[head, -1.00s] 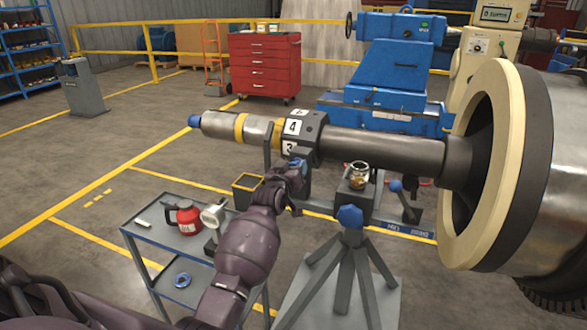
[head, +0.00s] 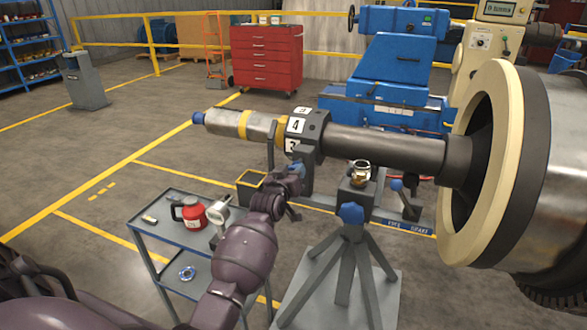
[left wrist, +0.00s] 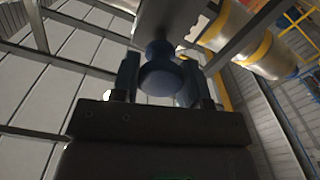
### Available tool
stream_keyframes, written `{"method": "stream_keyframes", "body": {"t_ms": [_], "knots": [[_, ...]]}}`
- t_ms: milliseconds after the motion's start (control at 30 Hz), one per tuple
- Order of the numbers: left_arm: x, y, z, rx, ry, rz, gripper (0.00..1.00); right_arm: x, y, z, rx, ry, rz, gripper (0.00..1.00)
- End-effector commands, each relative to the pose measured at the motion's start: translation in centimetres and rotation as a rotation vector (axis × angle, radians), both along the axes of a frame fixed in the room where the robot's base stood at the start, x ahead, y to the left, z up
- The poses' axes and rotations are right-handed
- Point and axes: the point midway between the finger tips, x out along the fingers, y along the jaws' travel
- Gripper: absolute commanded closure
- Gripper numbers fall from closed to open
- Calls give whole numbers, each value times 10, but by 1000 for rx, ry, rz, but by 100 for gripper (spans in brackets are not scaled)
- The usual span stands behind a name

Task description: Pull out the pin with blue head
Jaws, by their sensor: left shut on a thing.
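The pin with blue head (left wrist: 160,78) shows in the left wrist view as a dark blue rounded knob between the two fingers. Above it a grey cylinder rises; I cannot tell how much of that is the pin's own stem. My left gripper (left wrist: 158,84) is shut on the knob from below. In the head view my left gripper (head: 293,178) is under the dark numbered collar (head: 311,138) on the horizontal shaft (head: 380,148). The fingertips and pin are small and partly hidden there. My right gripper is not in view.
A cart (head: 165,245) with a red jug (head: 190,213) is at the left. A large cream-rimmed rotor (head: 500,160) fills the right. Open floor lies left of the shaft.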

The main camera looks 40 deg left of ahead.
Motion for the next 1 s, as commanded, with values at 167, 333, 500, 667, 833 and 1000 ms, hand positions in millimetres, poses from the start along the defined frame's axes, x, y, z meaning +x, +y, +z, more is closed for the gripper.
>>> {"method": "stream_keyframes", "body": {"t_ms": [167, 333, 500, 667, 833, 1000], "knots": [[-1, 0, -4, -1, 4, 0, 100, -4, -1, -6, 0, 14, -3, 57], [-1, 0, -3, -1, 3, 0, 33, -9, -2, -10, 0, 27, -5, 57], [-1, 0, -3, -1, 2, 0, 33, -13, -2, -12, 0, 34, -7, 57], [-3, -1, -2, -1, 2, 0, 33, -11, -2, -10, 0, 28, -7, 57], [-18, -4, -3, -1, 2, 0, 33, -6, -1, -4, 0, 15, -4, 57], [-46, -11, -3, -2, 3, 1, 33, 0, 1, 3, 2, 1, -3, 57]]}}
